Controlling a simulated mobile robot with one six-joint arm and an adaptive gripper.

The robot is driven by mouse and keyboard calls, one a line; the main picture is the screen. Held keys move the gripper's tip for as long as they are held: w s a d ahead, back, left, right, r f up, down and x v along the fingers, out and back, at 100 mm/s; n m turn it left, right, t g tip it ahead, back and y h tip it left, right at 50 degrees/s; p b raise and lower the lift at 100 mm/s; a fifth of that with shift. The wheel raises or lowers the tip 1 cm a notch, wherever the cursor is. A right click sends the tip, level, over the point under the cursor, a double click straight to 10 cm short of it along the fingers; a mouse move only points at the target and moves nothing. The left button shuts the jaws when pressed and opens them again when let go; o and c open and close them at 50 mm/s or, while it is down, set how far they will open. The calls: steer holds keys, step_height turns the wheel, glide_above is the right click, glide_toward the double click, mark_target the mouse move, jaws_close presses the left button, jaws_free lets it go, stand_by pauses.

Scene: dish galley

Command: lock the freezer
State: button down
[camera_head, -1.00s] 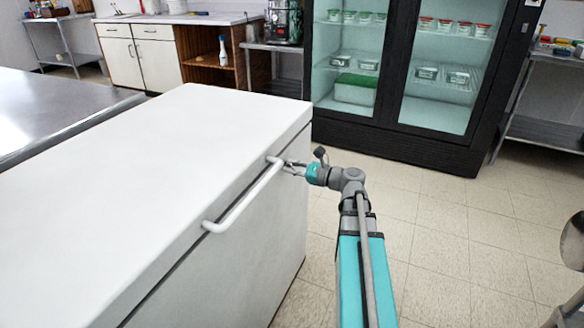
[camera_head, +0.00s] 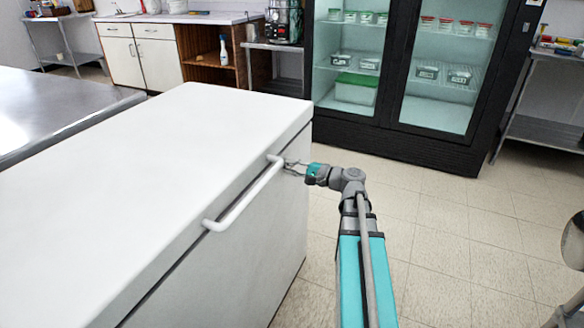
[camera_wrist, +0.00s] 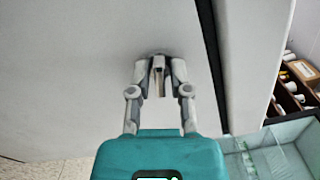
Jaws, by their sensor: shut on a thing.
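The white chest freezer (camera_head: 150,170) fills the left of the head view, with its lid down and a white bar handle (camera_head: 245,196) along the front. My gripper (camera_head: 287,166) is at the freezer's front face, just below the lid seam and beside the handle's far end. In the wrist view my gripper (camera_wrist: 159,72) is shut on a small metal key-like piece (camera_wrist: 159,84) standing out from the white front. The fingers hide most of this piece, and I cannot tell which way the lock is set.
A glass-door fridge (camera_head: 400,140) stands behind the freezer. A steel table (camera_head: 50,105) is on the left, and a wooden cabinet (camera_head: 208,70) is at the back. The tiled floor (camera_head: 450,240) right of my arm is clear, with a round-topped object (camera_head: 573,240) at the right edge.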

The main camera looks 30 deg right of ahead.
steer(key=n, duration=0.4)
steer(key=shift+f, duration=0.1)
stand_by(0.3)
steer(key=c, duration=0.7)
jaws_free()
steer(key=shift+s, duration=0.1)
steer(key=shift+v, duration=5.95)
